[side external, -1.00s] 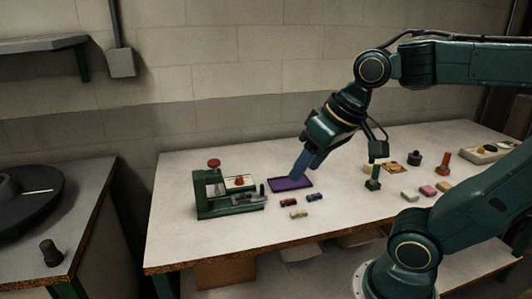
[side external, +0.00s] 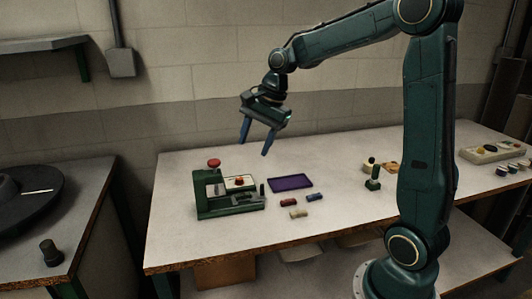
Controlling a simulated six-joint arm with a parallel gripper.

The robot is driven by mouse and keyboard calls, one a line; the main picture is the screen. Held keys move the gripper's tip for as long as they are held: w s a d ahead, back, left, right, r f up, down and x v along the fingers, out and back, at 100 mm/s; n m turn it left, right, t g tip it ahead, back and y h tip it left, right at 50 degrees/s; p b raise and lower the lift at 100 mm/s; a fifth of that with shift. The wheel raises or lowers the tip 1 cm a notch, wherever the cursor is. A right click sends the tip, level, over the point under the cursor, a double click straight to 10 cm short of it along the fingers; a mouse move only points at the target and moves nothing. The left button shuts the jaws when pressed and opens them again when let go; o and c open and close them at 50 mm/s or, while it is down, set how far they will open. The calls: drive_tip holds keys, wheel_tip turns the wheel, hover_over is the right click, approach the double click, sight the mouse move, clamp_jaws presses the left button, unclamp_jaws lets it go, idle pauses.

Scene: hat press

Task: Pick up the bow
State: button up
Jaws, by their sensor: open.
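Three small pieces lie on the white table in front of the purple tray (side external: 290,184): a red one (side external: 289,202), a yellow one (side external: 298,213) and a blue one (side external: 314,197). They may be bows, but they are too small to tell for certain. My gripper (side external: 255,147) is open and empty, its blue fingers spread and pointing down. It is raised above the back of the table, up and left of the tray and above the green press (side external: 232,206). The tray looks empty.
The press has a red knob (side external: 214,163) on top and a pale piece with a red spot (side external: 239,182) on it. The table front (side external: 240,245) is clear.

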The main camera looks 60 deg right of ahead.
drive_tip(key=w+d+f+m+y, duration=0.1)
drive_tip(key=w+d+f+m, duration=0.4)
drive_tip(key=d+f+m, duration=0.4)
drive_tip(key=d, duration=0.2)
drive_tip(key=shift+w+d+f+y, duration=0.2)
drive_tip(key=shift+d+f+y, duration=0.1)
drive_tip(key=shift+d+f, duration=0.1)
hover_over(244, 193)
drive_tip(key=s+d, duration=0.2)
drive_tip(key=shift+g, duration=0.3)
drive_tip(key=shift+a+f, duration=0.15)
drive_tip(key=shift+f, duration=3.8)
drive_tip(key=shift+x, duration=2.6)
drive_tip(key=shift+w, duration=0.1)
drive_tip(key=c, duration=1.1)
